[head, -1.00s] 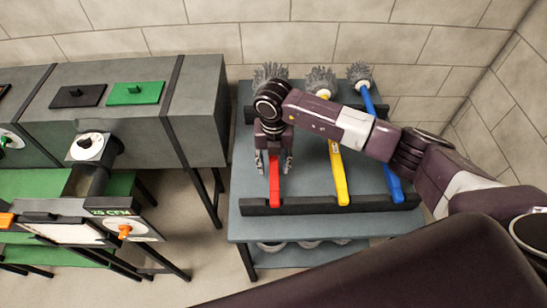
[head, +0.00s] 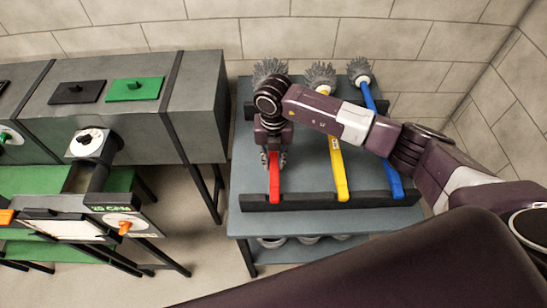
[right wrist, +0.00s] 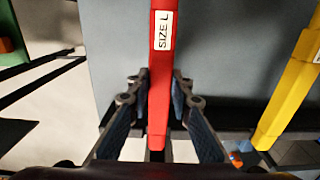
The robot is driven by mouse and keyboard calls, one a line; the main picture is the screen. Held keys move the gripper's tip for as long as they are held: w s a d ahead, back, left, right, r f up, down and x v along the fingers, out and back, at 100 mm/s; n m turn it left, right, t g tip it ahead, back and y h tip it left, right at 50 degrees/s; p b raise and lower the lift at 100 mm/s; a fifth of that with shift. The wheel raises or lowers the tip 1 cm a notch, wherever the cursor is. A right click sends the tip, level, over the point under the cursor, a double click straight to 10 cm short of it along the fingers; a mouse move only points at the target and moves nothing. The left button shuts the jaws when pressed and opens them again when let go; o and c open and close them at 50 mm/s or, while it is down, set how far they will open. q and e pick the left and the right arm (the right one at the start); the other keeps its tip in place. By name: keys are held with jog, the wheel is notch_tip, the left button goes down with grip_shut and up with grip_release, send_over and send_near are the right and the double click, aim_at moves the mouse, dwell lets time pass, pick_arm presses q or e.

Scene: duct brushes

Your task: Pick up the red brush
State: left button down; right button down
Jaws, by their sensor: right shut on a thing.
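The red brush lies on the grey table with its red handle (head: 274,183) toward the front and its grey bristle head (head: 270,70) at the back. Its handle rests across the black front rail. My right gripper (head: 275,163) is shut on the red handle from above, just behind that rail. In the right wrist view the red handle (right wrist: 160,85) carries a "SIZE L" label and passes between the two fingers (right wrist: 160,115). My right arm hides the middle of the brush in the head view. My left gripper is not in view.
A yellow brush (head: 338,170) and a blue brush (head: 393,183) lie to the right on the same grey table (head: 300,228). The black rail (head: 310,200) runs along the front. Grey ducting (head: 140,120) stands to the left, with a floor gap between.

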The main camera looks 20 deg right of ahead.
jog(key=shift+r, duration=0.1)
notch_tip(320, 180, up, 25)
jog(key=shift+b, duration=0.45)
dwell(0.3)
